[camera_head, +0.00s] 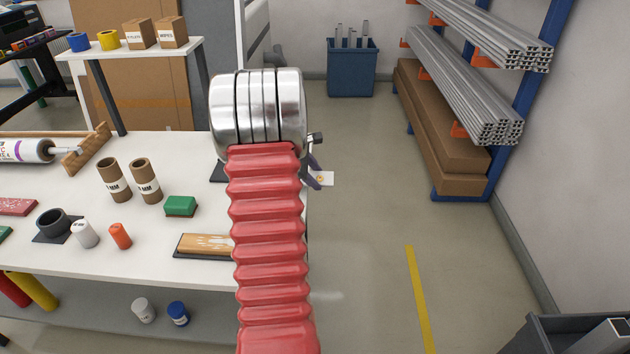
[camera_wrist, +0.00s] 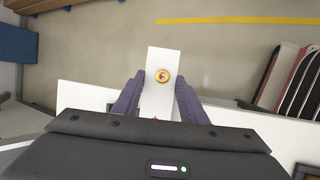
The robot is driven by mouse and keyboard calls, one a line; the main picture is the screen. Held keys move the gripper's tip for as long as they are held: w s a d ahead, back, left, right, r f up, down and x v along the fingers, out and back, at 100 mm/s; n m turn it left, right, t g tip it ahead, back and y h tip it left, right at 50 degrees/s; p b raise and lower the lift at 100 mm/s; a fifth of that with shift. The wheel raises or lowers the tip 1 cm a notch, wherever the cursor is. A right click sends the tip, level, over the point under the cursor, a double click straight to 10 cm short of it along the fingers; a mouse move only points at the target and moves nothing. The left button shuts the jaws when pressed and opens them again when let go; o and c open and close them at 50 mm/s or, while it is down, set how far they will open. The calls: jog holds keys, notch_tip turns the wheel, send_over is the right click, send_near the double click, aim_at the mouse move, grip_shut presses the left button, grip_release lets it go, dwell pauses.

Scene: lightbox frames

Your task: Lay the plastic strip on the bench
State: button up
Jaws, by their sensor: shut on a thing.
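The plastic strip is a flat white piece with a round yellow-and-red mark. It lies between my gripper's two purple fingers in the wrist view, where the strip (camera_wrist: 158,60) sticks out past the fingertips of my gripper (camera_wrist: 157,84). In the head view my arm hides most of my gripper (camera_head: 314,176), and the strip (camera_head: 327,179) shows as a small white end just right of the bench edge, with floor behind it. The white bench (camera_head: 205,155) is at left in the head view; its edge (camera_wrist: 82,97) passes under my gripper in the wrist view.
On the bench stand two cardboard tubes (camera_head: 145,180), a green block (camera_head: 181,206), an orange cylinder (camera_head: 120,236) and a wooden-topped brush or block (camera_head: 205,245). A rack of metal profiles (camera_head: 465,85) stands at right. The floor between is clear.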

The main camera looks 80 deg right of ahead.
jog(key=shift+f, duration=0.75)
jog(key=shift+f, duration=0.2)
jog(key=o, duration=1.2)
jog(key=v, duration=1.3)
jog(key=shift+r, duration=0.5)
